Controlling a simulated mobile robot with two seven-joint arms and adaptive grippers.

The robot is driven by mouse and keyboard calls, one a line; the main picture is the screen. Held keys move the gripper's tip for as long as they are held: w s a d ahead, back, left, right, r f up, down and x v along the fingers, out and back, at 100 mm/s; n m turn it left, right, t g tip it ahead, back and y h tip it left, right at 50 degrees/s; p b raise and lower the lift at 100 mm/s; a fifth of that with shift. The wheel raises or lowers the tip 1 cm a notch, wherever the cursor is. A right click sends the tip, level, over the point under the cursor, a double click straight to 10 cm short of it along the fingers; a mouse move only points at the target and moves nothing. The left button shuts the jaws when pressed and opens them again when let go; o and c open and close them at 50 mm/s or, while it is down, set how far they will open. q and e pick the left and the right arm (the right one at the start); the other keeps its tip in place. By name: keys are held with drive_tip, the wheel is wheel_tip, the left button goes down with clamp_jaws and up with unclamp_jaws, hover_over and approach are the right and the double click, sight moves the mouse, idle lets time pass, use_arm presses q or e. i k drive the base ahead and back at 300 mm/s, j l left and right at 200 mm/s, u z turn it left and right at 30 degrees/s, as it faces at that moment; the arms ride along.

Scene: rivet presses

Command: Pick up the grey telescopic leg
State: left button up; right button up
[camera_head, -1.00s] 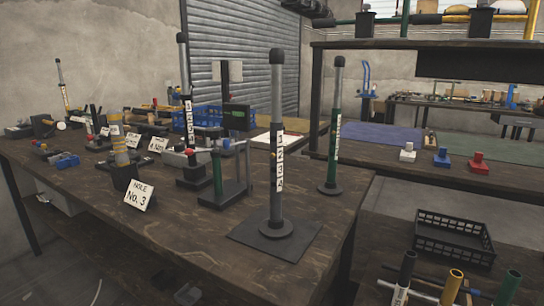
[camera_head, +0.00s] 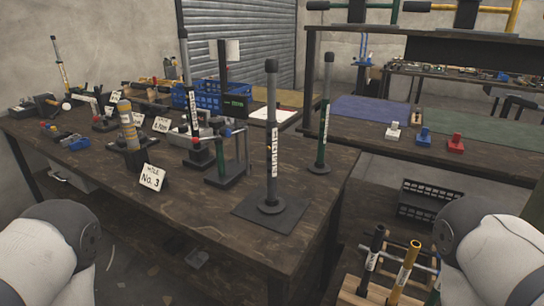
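The grey telescopic leg (camera_head: 271,170) stands upright on its round foot on a dark square mat (camera_head: 242,213), near the front right of the wooden workbench (camera_head: 215,240). It has a dark cap on top and a white numbered label strip. A similar green leg (camera_head: 322,140) stands upright just behind it to the right. My left and right arms show only as white links at the lower left and lower right edges. Neither gripper is in view. Nothing touches the grey leg apart from the mat.
A "Hole No. 3" sign (camera_head: 152,177), a small press (camera_head: 225,165) and a blue crate (camera_head: 208,95) stand left of the leg. A black crate (camera_head: 430,203) and a rack of coloured tubes (camera_head: 398,270) are at the right. The bench front is clear.

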sight(271, 205)
drive_tip(key=i+j+z, duration=0.25)
drive_tip(key=j+z, duration=0.25)
drive_tip(key=j, duration=0.15)
drive_tip(key=i+j+z, duration=0.1)
drive_tip(key=j+z, duration=0.4)
drive_tip(key=j, duration=0.25)
